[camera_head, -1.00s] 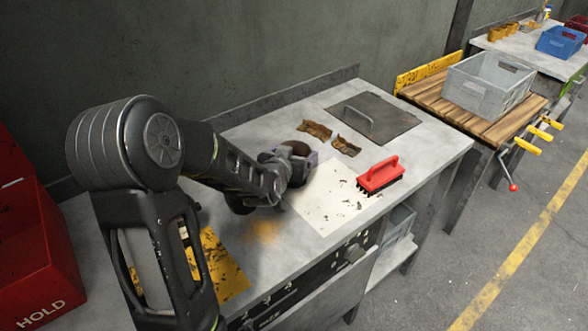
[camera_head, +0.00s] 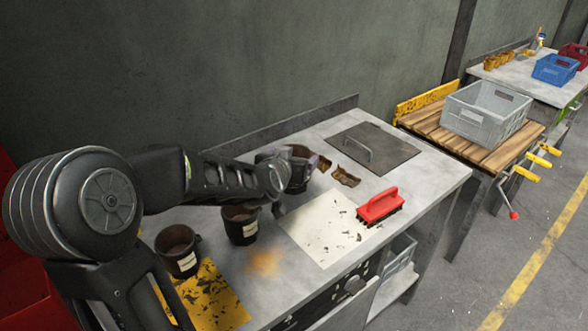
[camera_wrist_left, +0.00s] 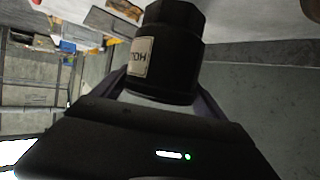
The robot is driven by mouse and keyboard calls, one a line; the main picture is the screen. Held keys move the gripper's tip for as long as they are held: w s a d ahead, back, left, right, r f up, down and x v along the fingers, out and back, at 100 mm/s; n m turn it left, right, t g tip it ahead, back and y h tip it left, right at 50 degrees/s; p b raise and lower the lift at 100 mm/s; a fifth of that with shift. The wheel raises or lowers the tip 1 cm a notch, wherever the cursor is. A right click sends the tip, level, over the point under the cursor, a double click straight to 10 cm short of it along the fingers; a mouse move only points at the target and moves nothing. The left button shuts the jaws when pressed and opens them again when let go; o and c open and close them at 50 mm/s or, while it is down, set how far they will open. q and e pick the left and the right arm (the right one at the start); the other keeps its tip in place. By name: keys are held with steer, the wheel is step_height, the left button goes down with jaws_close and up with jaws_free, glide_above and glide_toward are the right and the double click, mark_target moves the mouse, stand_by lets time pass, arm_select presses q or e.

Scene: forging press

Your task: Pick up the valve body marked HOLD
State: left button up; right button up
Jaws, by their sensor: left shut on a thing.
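My left gripper (camera_head: 304,168) is shut on a dark, round valve body, whose brown top (camera_head: 301,152) shows in the head view. In the left wrist view the held valve body (camera_wrist_left: 172,52) is black, with a pale label that reads HOLD, partly turned away. The gripper holds it over the back part of the grey bench. Two similar dark valve bodies stand upright on the bench: one (camera_head: 240,225) below my forearm, one (camera_head: 178,252) further left. Their white labels are too small to read. My right gripper is not in view.
A red brush (camera_head: 380,207) lies beside a stained white sheet (camera_head: 325,230). A brown scrap (camera_head: 345,177) and a dark plate with a handle (camera_head: 374,148) are behind. A yellow worn mat (camera_head: 215,295) lies front left. A grey crate (camera_head: 487,112) stands on the wooden table.

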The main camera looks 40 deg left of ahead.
arm_select(q)
steer(key=shift+r, duration=0.6)
steer(key=shift+w+r, duration=0.1)
